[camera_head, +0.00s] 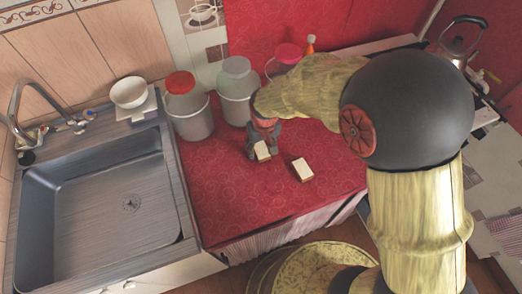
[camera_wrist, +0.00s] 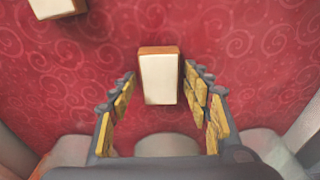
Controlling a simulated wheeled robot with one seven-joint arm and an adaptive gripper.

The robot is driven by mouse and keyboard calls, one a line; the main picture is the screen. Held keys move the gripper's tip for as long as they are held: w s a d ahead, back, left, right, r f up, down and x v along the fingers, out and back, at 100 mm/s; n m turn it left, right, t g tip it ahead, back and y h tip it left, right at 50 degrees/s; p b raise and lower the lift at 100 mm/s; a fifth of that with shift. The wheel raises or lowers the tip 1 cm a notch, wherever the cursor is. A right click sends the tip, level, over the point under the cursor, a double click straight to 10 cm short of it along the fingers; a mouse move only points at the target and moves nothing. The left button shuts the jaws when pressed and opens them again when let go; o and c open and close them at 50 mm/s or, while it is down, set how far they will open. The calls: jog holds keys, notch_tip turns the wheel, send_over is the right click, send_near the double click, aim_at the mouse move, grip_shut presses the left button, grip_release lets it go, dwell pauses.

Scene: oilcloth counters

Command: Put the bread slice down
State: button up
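One bread slice (camera_head: 262,151), pale with a brown crust edge, is at my gripper (camera_head: 257,148) above the red counter. In the wrist view this slice (camera_wrist: 159,78) is between the fingertips of my gripper (camera_wrist: 158,78), with a narrow red gap showing on each side. The fingers are apart and do not appear to touch it. It looks about the same size as the other slice, so it seems to lie on the counter. The second bread slice (camera_head: 302,170) lies on the counter to the right; it also shows at the wrist view's top left (camera_wrist: 57,8).
The red patterned counter (camera_head: 230,205) has free room at the front. A sink (camera_head: 100,205) is at the left. Canisters with a red lid (camera_head: 190,115) and a grey lid (camera_head: 236,95) stand behind. A white bowl (camera_head: 129,92) is by the sink; a kettle (camera_head: 461,42) is back right.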

jog(key=c, duration=0.6)
jog(key=shift+c, duration=1.1)
